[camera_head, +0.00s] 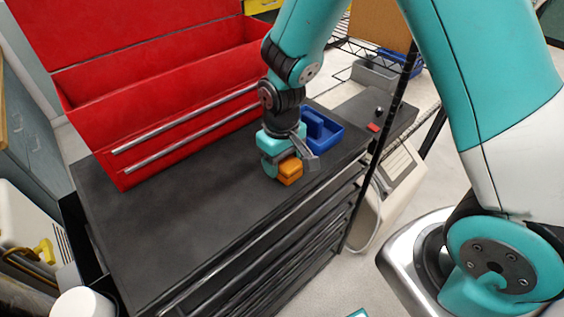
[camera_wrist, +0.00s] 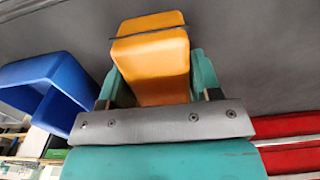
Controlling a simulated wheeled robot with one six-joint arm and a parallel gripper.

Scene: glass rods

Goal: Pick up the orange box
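The orange box (camera_head: 290,171) is small with rounded edges and is at the front right of the black cabinet top (camera_head: 185,215). My gripper (camera_head: 291,163) points down at it, with a teal finger on the left and a grey part on the right. In the wrist view the orange box (camera_wrist: 155,70) lies between the two teal fingers of my gripper (camera_wrist: 160,80), close to both. A thin dark line crosses the box there. I cannot tell whether the fingers press on it, or whether its underside touches the cabinet top.
A blue bin (camera_head: 324,131) stands just behind my gripper; it also shows in the wrist view (camera_wrist: 45,88). A large open red toolbox (camera_head: 165,95) fills the back left. A black rack post (camera_head: 378,150) stands at the right. The cabinet top's front left is clear.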

